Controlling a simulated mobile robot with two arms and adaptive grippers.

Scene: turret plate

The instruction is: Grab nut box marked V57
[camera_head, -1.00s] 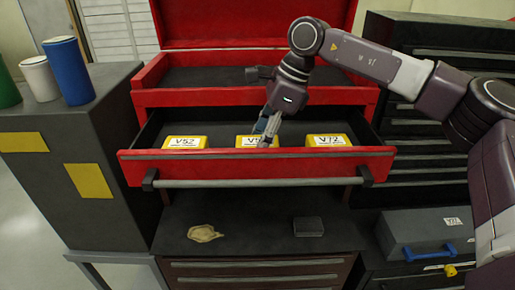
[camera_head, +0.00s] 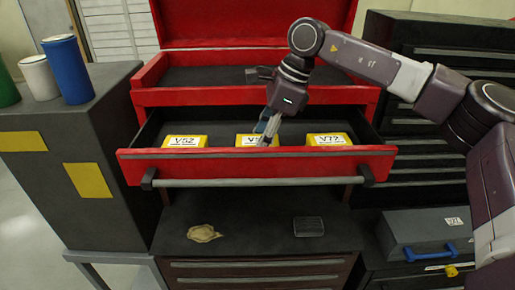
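Three yellow nut boxes with white labels sit in a row in the open red drawer (camera_head: 300,164). The left box (camera_head: 185,142) reads V52 and the right box (camera_head: 328,140) reads V72. The middle box (camera_head: 246,141) has a label starting with V5; its last character is hidden behind my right gripper (camera_head: 266,140). My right gripper points down into the drawer, its fingertips at the right part of the middle box. I cannot tell whether the fingers touch the box or how far apart they are. My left gripper is not in view.
The drawer's front wall and grey handle (camera_head: 260,182) stand before the boxes. Below, a crumpled tan cloth (camera_head: 204,233) and a small dark box (camera_head: 308,227) lie on a dark surface. A grey case (camera_head: 425,232) is at right; cups (camera_head: 67,70) stand at left.

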